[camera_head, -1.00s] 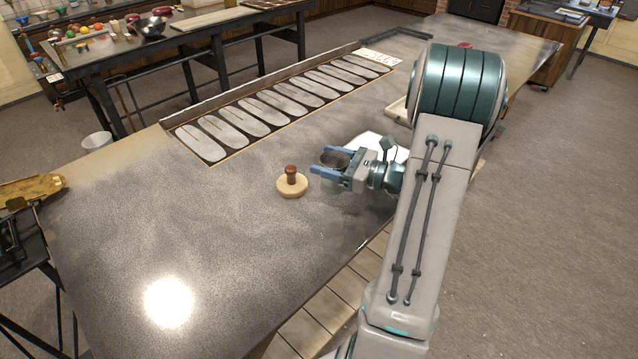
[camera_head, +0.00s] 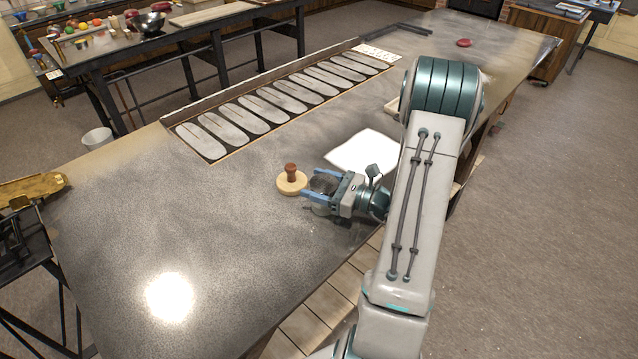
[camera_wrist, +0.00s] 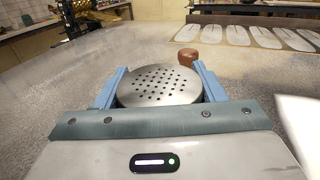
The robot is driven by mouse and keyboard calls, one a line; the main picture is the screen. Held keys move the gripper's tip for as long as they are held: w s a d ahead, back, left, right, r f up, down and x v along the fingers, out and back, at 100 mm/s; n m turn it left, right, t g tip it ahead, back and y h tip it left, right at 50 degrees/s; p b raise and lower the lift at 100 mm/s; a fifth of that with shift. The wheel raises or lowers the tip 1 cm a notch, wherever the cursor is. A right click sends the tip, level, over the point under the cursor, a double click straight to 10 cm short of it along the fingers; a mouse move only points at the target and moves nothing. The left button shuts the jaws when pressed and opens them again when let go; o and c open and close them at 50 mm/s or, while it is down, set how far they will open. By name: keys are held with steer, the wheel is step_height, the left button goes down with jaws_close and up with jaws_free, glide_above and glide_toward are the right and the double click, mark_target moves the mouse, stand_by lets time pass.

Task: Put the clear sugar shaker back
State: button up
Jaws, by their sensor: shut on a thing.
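The clear sugar shaker is between the blue fingers of my gripper (camera_head: 321,184). Its round metal lid with many holes (camera_wrist: 159,85) fills the space between the fingers in the wrist view. In the head view its dark lid (camera_head: 323,184) shows between the fingers, and part of the clear body (camera_head: 320,208) shows below them. My gripper is shut on the shaker, low over the dark table near its front edge. I cannot tell whether the shaker's base touches the table.
A round pale wooden disc with a brown knob (camera_head: 291,174) is just left of my gripper; the knob (camera_wrist: 188,57) also shows beyond the lid. A white sheet (camera_head: 362,152) lies behind the gripper. A panel with pale ovals (camera_head: 283,98) lines the back edge. The table's left part is clear.

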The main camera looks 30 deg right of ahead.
steer(key=shift+f, duration=0.15)
steer(key=o, duration=1.1)
steer(key=shift+o, duration=0.2)
steer(key=shift+r, duration=0.25)
steer(key=b+v, duration=0.3)
steer(key=v, duration=0.9)
